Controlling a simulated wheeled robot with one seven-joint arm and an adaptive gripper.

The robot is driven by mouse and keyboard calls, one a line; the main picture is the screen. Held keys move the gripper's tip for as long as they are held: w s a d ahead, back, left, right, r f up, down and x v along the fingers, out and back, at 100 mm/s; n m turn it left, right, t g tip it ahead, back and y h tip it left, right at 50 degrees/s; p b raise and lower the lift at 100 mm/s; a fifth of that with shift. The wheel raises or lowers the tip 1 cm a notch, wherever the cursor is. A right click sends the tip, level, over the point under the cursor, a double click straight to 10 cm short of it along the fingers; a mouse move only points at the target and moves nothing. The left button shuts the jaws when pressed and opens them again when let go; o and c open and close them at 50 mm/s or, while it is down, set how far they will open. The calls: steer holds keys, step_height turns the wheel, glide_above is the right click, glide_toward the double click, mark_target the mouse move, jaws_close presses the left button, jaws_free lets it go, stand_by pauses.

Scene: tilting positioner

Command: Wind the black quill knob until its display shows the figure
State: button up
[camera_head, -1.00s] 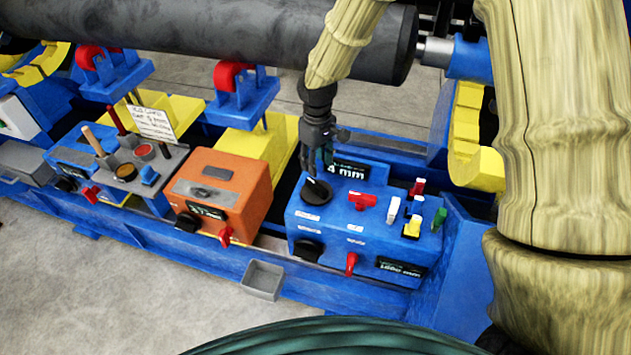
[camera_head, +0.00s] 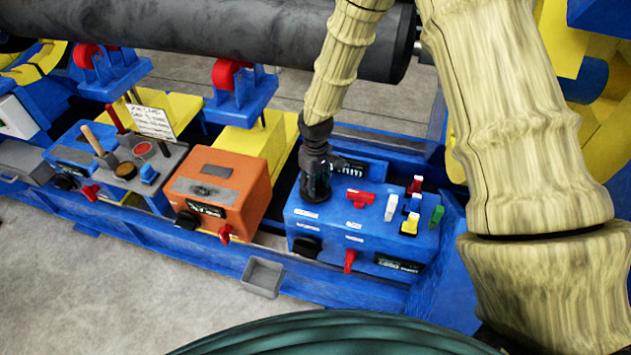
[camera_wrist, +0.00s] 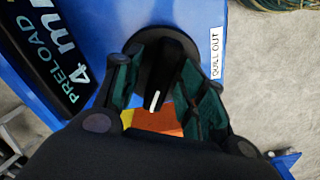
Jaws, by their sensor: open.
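The black quill knob (camera_wrist: 165,68) sits on the blue control box (camera_head: 375,225), beside a white "QUILL OUT" label (camera_wrist: 216,54). A white pointer line shows on the knob. My gripper (camera_wrist: 160,95) is open, with its green-padded fingers on either side of the knob's raised grip; I cannot tell whether they touch it. In the head view my gripper (camera_head: 315,190) covers the knob from above. A black display (camera_wrist: 50,60) reads "PRELOAD 4 m", cut off at the frame edge. It is partly hidden in the head view.
The blue box also carries a red handle (camera_head: 360,198), coloured switches (camera_head: 409,226), a lower black knob (camera_head: 307,248) and a red lever (camera_head: 349,260). An orange box (camera_head: 225,187) stands to the left. A dark roller (camera_head: 200,38) lies behind. A grey tray (camera_head: 262,277) sits in front.

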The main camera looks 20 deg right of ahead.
jaws_close()
steer(key=shift+m+p, duration=0.35)
steer(key=shift+m, duration=0.55)
jaws_free()
